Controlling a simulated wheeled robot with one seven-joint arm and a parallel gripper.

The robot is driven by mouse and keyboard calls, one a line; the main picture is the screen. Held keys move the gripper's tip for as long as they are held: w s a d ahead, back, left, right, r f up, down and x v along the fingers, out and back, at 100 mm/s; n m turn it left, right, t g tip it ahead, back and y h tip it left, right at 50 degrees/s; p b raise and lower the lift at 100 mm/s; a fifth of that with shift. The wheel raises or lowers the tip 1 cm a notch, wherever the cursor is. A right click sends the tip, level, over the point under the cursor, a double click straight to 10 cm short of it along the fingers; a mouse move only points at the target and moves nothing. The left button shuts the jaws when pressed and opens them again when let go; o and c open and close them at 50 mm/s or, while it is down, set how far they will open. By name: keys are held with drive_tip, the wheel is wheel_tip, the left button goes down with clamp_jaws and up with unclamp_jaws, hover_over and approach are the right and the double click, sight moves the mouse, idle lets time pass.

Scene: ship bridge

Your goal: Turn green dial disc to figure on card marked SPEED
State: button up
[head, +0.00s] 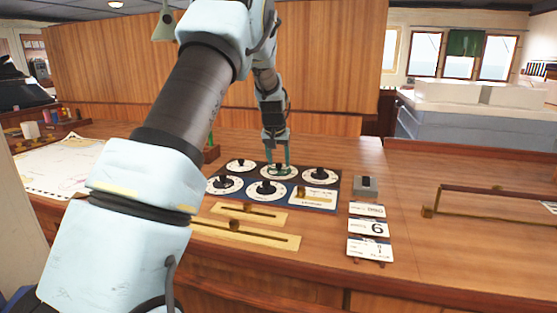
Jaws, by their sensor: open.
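A dark panel (232,201) on the wooden desk bears several white dial discs with black knobs. My gripper (277,168) points down over the back middle dial (292,174), with its fingers open around or just above that dial's knob. Green shows at the fingers and dial there; I cannot tell which part is the disc's own colour. The dial's figures are too small to read. Three white cards lie right of the panel: a top card (367,210), a middle card with a large 6 (369,228), and a bottom card (370,249). Their small print is unreadable, so I cannot tell which says SPEED.
A grey box with a black knob (366,188) stands behind the cards. Two brass slider plates (270,239) lie in front of the panel. A chart (60,165) lies at left, and a wooden rail (490,192) at right. A wooden partition (330,70) rises behind.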

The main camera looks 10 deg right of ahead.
clamp_jaws()
drive_tip(key=shift+n, duration=0.3)
idle(0.4)
drive_tip(key=shift+s+d+n+y+p, duration=0.15)
drive_tip(key=shift+n+y+p, duration=0.45)
drive_tip(key=shift+n, duration=0.6)
drive_tip(key=shift+d+n+y+p, duration=0.2)
drive_tip(key=shift+n+y+p, duration=0.65)
drive_tip(key=shift+n, duration=1.55)
unclamp_jaws()
